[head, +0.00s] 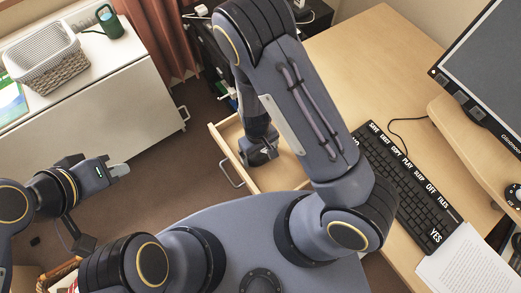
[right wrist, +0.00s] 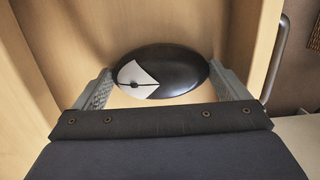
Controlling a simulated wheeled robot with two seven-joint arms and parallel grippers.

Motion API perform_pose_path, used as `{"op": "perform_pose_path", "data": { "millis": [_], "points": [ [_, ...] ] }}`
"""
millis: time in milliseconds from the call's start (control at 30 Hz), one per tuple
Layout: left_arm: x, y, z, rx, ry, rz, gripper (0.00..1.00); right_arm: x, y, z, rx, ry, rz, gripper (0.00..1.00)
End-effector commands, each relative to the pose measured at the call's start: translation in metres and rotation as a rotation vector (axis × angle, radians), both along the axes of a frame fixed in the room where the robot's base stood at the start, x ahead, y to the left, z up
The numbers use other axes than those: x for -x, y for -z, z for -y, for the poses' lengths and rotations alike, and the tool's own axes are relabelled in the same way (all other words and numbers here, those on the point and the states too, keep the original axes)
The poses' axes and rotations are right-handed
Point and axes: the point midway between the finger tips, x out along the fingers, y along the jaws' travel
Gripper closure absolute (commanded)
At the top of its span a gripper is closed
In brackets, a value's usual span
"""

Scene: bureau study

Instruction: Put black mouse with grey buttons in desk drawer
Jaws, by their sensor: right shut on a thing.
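The black mouse with grey buttons (right wrist: 185,73) is between the two fingers of my right gripper (right wrist: 163,88) in the right wrist view. The fingers are shut on its two ends. The open desk drawer (head: 219,148) is of pale wood, and its handle also shows in the right wrist view (right wrist: 273,55). My right gripper (head: 263,160) is over the drawer in the head view, with the mouse hidden there. Pale drawer walls surround the mouse in the right wrist view; I cannot tell if it touches the bottom. My left gripper (head: 122,170) is empty, away from the desk.
The desk (head: 345,55) holds a black keyboard (head: 408,185), white paper (head: 472,265), a monitor (head: 490,75) and a stand (head: 465,130). Another dark mouse (head: 514,194) is at the right edge. A white cabinet (head: 90,110) with a basket (head: 50,70) stands left.

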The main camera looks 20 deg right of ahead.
Motion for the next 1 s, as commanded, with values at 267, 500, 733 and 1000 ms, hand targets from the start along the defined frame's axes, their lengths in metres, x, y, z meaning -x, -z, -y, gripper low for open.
{"op": "perform_pose_path", "data": {
  "millis": [267, 500, 733, 1000],
  "points": [
    [0.0, 0.003, 0.0, 0.0, 0.0, 0.0, 1.0, 0.0, 0.003, 0.0, 0.0, 0.0, 0.0, 0.0],
    [0.0, -0.003, 0.0, 0.0, 0.0, 0.0, 1.0, 0.0, -0.004, 0.0, 0.0, 0.0, 0.001, 0.0],
    [0.0, -0.003, 0.0, 0.0, 0.0, 0.0, 1.0, -0.006, -0.042, -0.003, -0.004, -0.002, 0.007, 0.0],
    [0.0, -0.007, 0.0, 0.0, 0.0, 0.0, 1.0, -0.012, -0.097, -0.005, -0.003, -0.001, 0.005, 0.0]
  ]
}}
